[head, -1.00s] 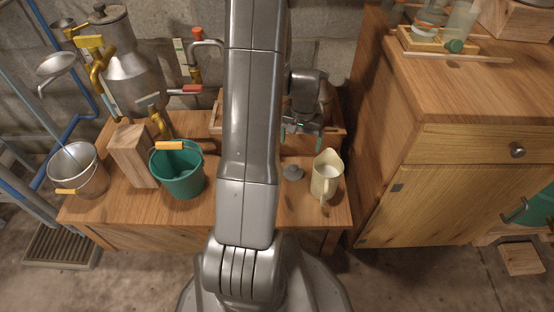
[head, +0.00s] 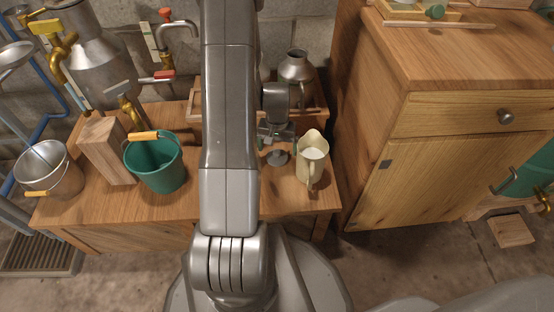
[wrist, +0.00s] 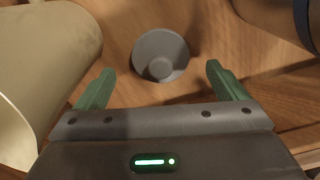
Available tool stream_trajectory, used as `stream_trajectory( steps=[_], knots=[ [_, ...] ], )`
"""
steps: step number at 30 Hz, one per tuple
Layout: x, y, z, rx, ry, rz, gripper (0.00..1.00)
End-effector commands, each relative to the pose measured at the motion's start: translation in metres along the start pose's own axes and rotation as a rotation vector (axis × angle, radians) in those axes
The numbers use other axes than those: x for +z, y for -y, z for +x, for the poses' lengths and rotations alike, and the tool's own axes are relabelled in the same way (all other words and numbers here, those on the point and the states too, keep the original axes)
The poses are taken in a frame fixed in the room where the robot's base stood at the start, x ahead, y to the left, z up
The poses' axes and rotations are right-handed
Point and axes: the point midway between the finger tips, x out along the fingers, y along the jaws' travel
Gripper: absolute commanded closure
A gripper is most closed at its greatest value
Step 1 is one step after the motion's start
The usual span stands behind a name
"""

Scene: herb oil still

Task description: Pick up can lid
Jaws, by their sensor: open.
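The can lid is a small grey round disc (head: 278,158) lying on the low wooden table, just left of the cream jug (head: 312,160). In the wrist view the lid (wrist: 160,55) lies flat on the wood, ahead of and between my green fingertips. My gripper (head: 276,141) is over the table just behind the lid in the head view and partly overlaps it. In the wrist view my gripper (wrist: 161,85) is open, with nothing between its fingers. A metal can (head: 297,68) without a lid stands behind on a wooden tray.
The cream jug is close on the left in the wrist view (wrist: 45,65). A green bucket (head: 158,172), a wood block (head: 108,150) and a metal pail (head: 50,172) stand on the table's left. A wooden cabinet (head: 430,170) rises to the right.

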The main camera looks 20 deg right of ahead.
Motion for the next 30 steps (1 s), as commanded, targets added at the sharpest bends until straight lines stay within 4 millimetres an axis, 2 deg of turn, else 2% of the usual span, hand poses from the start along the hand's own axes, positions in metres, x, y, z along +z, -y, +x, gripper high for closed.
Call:
stream_trajectory(
  steps=[1,4,12,18,20,30],
  knots=[
    [0.003,0.001,0.014,0.000,0.003,0.000,0.08],
    [0.003,0.001,0.027,0.000,0.002,0.001,0.08],
    [0.002,0.001,0.029,0.000,0.000,0.001,0.08],
    [0.002,0.001,0.029,0.000,0.000,0.000,0.47],
    [0.002,0.001,0.029,0.000,0.000,0.001,0.56],
    [0.002,0.001,0.027,0.000,0.000,0.000,0.56]
  ],
)
